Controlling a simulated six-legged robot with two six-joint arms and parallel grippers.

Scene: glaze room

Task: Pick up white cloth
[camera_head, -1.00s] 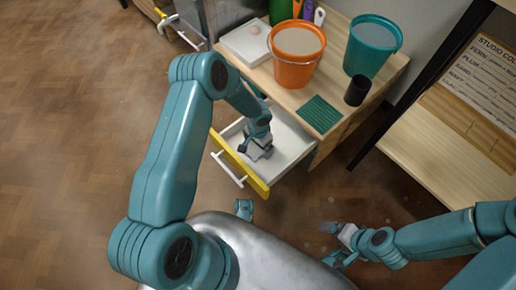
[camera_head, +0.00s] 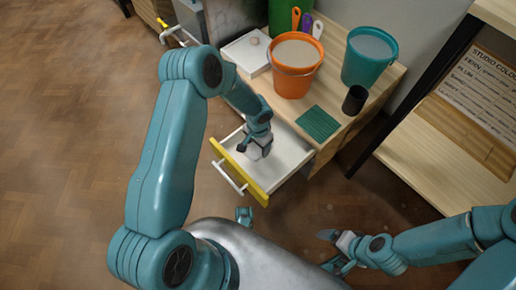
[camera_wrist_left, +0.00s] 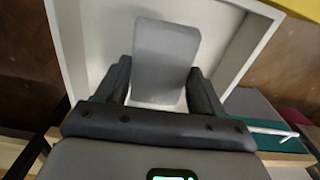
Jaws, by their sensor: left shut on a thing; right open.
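My left gripper (camera_head: 254,149) is over the open drawer (camera_head: 285,157), which has a white inside and a yellow front. It is shut on a pale, block-like thing that I take to be the white cloth (camera_head: 254,153). In the left wrist view the cloth (camera_wrist_left: 165,55) looks grey and flat-sided, in shadow between the two dark fingers of my left gripper (camera_wrist_left: 160,75). Most of it is clear of the fingers there. The drawer's pale walls and floor show around it. My right gripper (camera_head: 331,250) is open and empty, low at the right, over the floor.
The cabinet top holds an orange bucket (camera_head: 294,72), a teal bucket (camera_head: 368,58), a black cup (camera_head: 355,99), a green ribbed mat (camera_head: 317,123) and a white tray (camera_head: 246,54). A shelf unit (camera_head: 445,150) stands at the right. The floor at left is open.

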